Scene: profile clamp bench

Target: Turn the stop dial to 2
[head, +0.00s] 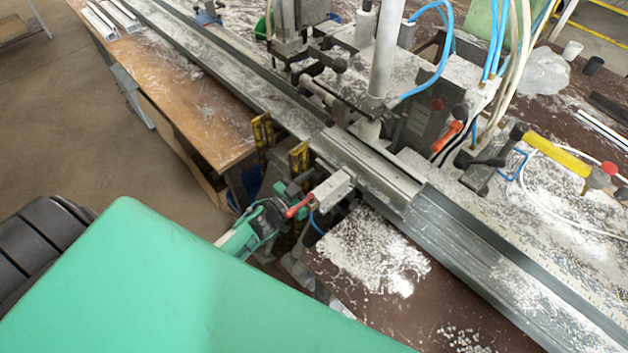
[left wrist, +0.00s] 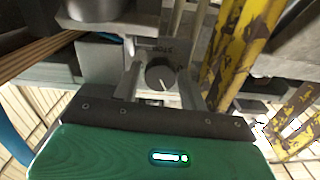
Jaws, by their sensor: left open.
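The stop dial (left wrist: 160,76) is a dark round knob on a grey block in the left wrist view. A white pointer line on it points down in that view, slightly right. Small markings on the plate above it are too blurred to read. My left gripper (left wrist: 161,88) is open, with one grey finger on each side of the dial; I cannot tell whether they touch it. In the head view my left gripper (head: 283,197) is at the bench's near edge, beside a clamp with a red lever (head: 299,207). The dial cannot be made out there.
Yellow, worn posts (head: 299,159) stand close to the left gripper, and also show in the left wrist view (left wrist: 240,45). A long metal profile rail (head: 420,205) crosses the bench. White chips (head: 370,250) cover the brown top. A wooden table (head: 190,105) stands at left.

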